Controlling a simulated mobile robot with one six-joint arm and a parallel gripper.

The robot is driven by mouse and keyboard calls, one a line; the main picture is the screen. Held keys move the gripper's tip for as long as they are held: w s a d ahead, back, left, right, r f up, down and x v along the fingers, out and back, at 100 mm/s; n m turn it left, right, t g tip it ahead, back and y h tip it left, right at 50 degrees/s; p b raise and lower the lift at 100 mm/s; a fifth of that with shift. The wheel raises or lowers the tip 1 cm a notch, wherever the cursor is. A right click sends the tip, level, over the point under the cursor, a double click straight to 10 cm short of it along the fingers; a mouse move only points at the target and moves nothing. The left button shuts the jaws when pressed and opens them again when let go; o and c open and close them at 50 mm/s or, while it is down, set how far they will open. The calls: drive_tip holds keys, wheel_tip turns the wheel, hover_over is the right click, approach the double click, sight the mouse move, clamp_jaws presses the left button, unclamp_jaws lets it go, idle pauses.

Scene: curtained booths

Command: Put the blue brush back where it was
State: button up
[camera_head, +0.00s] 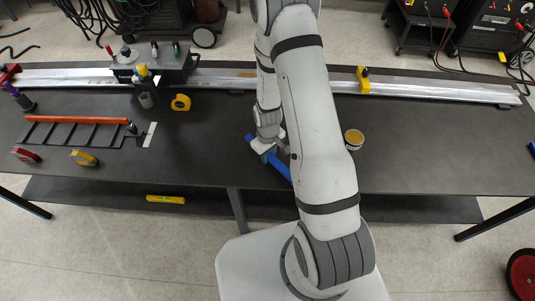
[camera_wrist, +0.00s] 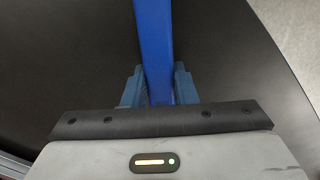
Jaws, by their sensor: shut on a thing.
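The blue brush (camera_wrist: 154,45) shows in the wrist view as a long blue handle running up and out of the top edge; its far end is out of sight. My gripper (camera_wrist: 157,82) is shut on it, with one blue finger on each side of the handle. In the head view the brush (camera_head: 279,168) slants down to the right beneath my gripper (camera_head: 264,152), over the middle of the dark table, and is partly hidden behind my arm. I cannot tell whether it touches the table.
A dark rack with an orange bar (camera_head: 76,120) lies on the left of the table (camera_head: 440,145). A yellow tape measure (camera_head: 181,102) is near it. A small round tin (camera_head: 354,139) stands right of my arm. A long metal rail (camera_head: 430,89) runs along the back. The right side is mostly clear.

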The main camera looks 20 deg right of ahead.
drive_tip(key=o, duration=1)
drive_tip(key=shift+f, duration=0.1)
drive_tip(key=shift+c, duration=0.2)
drive_tip(key=s+r+m+t+b, duration=0.1)
drive_tip(key=s+r, duration=0.1)
drive_tip(key=r, duration=1.1)
drive_tip(key=s+r+m+t+b, duration=0.1)
drive_tip(key=s+r, duration=0.2)
drive_tip(key=r, duration=1.1)
drive_tip(key=s+r+m+t, duration=0.1)
drive_tip(key=s+r+m, duration=0.2)
drive_tip(key=s+r, duration=0.6)
drive_tip(key=shift+s+d+t, duration=0.15)
drive_tip(key=shift+s+t, duration=0.25)
drive_tip(key=shift+s, duration=0.5)
